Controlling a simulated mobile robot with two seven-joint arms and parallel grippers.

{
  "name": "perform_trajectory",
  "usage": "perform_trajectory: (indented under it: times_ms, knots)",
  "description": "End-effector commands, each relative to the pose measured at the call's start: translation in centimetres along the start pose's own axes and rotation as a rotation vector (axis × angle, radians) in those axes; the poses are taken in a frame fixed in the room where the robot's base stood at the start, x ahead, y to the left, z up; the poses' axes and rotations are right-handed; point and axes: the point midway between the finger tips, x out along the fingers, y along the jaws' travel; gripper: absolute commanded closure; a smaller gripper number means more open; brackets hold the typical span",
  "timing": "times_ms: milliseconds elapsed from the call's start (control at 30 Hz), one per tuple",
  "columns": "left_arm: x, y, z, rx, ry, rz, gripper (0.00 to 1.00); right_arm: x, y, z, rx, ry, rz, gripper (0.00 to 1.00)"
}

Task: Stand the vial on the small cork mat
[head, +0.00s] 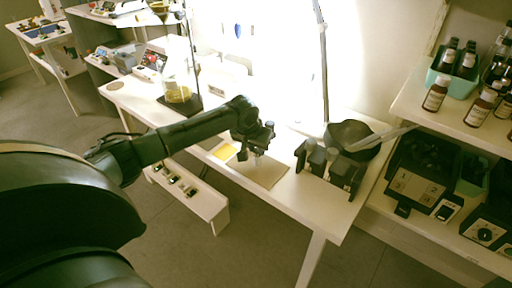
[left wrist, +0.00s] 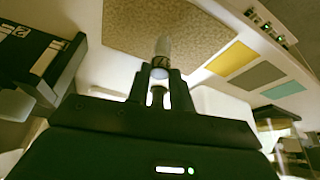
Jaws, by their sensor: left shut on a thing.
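My left gripper (head: 257,137) is shut on a small pale vial (head: 258,154) and holds it over a tan, speckled cork mat (head: 266,174) on the white bench. In the left wrist view the vial (left wrist: 162,48) stands out between the two dark fingers of the gripper (left wrist: 160,82). Behind it is the speckled mat (left wrist: 130,22), which is bare where it shows. Whether the vial's lower end touches the mat cannot be told. A small round tan disc (head: 115,85) lies at the bench's far left end. My right gripper is not in view.
A dark rack (head: 335,170) and a black bowl (head: 352,138) stand right of the mat. A yellow patch (head: 225,152) lies left of it; grey (left wrist: 256,75) and teal (left wrist: 283,89) patches show beside it in the wrist view. A glass apparatus (head: 180,92) stands farther left.

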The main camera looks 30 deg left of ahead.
Motion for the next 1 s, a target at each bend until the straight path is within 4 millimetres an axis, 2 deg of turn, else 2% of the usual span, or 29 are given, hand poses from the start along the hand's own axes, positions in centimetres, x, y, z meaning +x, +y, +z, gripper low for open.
perform_trajectory:
  times_ms: [100,133,400,633,733,867,1000]
  knots:
    - [0.2,0.0,0.1,0.000,0.000,0.000,1.00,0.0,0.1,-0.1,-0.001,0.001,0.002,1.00]
    - [0.3,0.0,0.1,0.000,0.000,0.000,0.77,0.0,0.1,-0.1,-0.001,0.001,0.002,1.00]
    - [0.2,0.0,0.1,0.000,0.000,0.000,0.56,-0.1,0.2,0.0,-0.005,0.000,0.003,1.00]
    - [0.1,0.0,0.0,0.000,0.001,0.000,0.56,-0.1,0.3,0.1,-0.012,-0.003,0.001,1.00]
    - [-0.5,0.0,-0.1,0.000,0.002,0.000,0.56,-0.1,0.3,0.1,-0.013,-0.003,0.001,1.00]
    - [-2.6,0.0,-0.1,0.001,0.003,0.001,0.56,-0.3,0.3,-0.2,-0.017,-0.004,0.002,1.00]
    - [-5.7,-0.1,-0.2,0.002,0.004,0.000,0.56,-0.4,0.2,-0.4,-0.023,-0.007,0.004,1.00]
